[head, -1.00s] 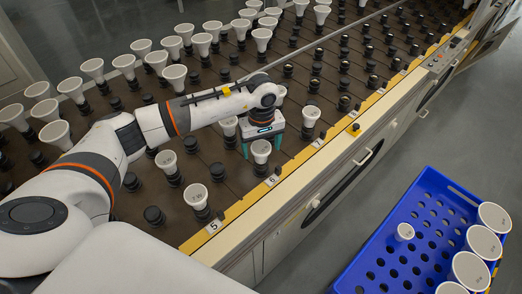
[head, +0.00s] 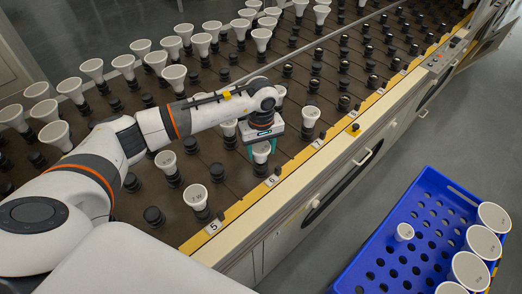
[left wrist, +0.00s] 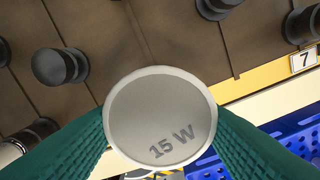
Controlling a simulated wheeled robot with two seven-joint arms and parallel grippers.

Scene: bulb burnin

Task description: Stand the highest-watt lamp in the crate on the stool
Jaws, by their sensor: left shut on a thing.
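My left gripper (head: 263,145) is shut on a white lamp (head: 261,154) near the rack's front edge, by the label 6. In the left wrist view, the same lamp (left wrist: 160,112) shows its round face marked "15 W" between the two green fingers. Its lower part and socket are hidden there. Other white lamps stand in the rack, such as one by label 5 (head: 196,196) and one by label 7 (head: 310,116); their markings are too small to read. The blue crate (head: 385,226) is at the lower right; the stool cannot be made out. My right gripper is not in view.
The rack (head: 235,175) has many black sockets, some empty. Its cream front (head: 330,185) and grey floor lie between rack and crate.

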